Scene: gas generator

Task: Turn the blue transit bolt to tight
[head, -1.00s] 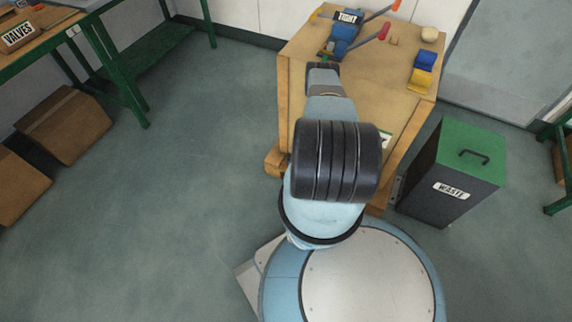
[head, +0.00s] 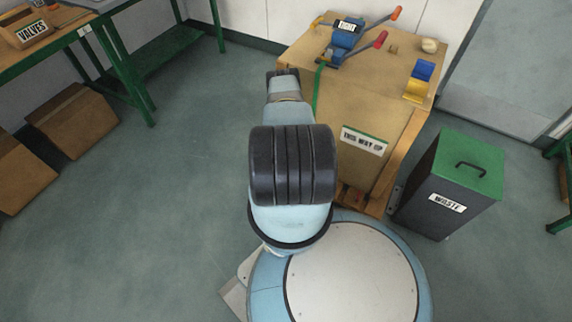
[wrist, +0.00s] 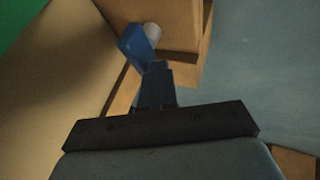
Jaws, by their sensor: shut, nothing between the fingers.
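The blue transit bolt (wrist: 134,47) shows in the wrist view as a blue bar beside a pale round end, against a wooden part of the crate. My gripper (wrist: 157,68) is shut and empty, with its fingertips just below the blue bar in that picture. They overlap its lower end, and I cannot tell whether they touch it. In the head view my gripper (head: 283,75) is at the left side of the wooden crate (head: 385,75). I cannot make out the bolt there.
On the crate top stand a blue device (head: 346,38) with a label that seems to read TIGHT, red-ended levers, a blue and yellow block (head: 419,80) and a pale ball (head: 429,45). A waste bin (head: 455,185) stands right. Floor left of the crate is clear.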

